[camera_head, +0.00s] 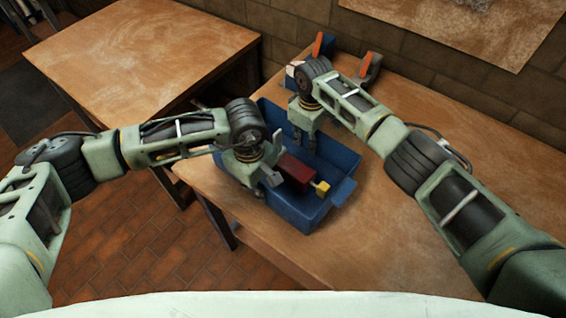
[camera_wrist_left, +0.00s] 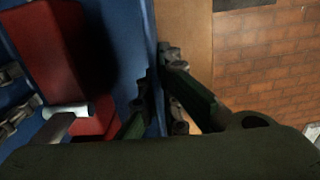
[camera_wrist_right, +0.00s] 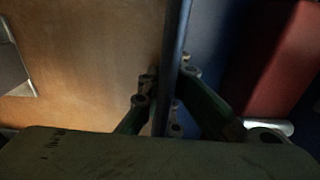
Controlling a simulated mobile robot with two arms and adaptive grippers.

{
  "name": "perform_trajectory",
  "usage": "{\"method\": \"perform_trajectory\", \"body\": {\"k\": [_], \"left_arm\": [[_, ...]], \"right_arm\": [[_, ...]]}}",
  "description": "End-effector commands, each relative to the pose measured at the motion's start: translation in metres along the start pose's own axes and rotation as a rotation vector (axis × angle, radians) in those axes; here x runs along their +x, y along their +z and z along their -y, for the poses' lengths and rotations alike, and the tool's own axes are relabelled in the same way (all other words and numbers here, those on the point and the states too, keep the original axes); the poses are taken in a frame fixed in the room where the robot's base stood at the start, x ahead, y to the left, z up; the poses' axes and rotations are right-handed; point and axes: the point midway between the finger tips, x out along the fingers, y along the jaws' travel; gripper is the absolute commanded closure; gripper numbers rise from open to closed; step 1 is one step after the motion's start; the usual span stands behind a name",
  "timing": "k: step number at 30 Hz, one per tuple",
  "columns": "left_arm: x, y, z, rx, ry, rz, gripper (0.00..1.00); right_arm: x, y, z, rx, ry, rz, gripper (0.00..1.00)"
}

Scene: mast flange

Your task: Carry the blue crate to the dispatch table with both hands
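The blue crate (camera_head: 335,165) is at the left edge of the right-hand wooden table; I cannot tell whether it touches the top. Inside it are a red block (camera_head: 297,170) and a yellow piece (camera_head: 322,188). My left gripper (camera_head: 262,185) is at the crate's left wall; in the left wrist view its fingers (camera_wrist_left: 157,75) close on either side of the blue wall (camera_wrist_left: 137,40). My right gripper (camera_head: 306,140) is at the opposite wall; in the right wrist view its fingers (camera_wrist_right: 168,75) pinch that wall (camera_wrist_right: 176,30). The left arm hides part of the crate.
A second wooden table (camera_head: 140,50) stands at the left with a bare top, a gap of brick floor (camera_head: 140,240) before it. Orange-handled tools (camera_head: 320,45) stand behind the crate. The right-hand table (camera_head: 420,120) is clear right of the crate, with a brick wall behind.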

Motion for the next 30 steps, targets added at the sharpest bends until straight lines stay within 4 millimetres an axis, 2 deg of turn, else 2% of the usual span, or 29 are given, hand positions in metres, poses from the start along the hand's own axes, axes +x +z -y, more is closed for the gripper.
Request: {"method": "perform_trajectory", "body": {"k": [14,30], "left_arm": [[-0.005,-0.001,-0.001,-0.001,0.001,-0.001,1.00],[-0.046,-0.001,0.000,-0.001,0.000,-0.001,1.00]], "right_arm": [[-0.005,-0.001,-0.001,0.001,0.003,-0.002,1.00],[-0.047,0.000,-0.002,0.001,0.003,-0.001,1.00]]}}
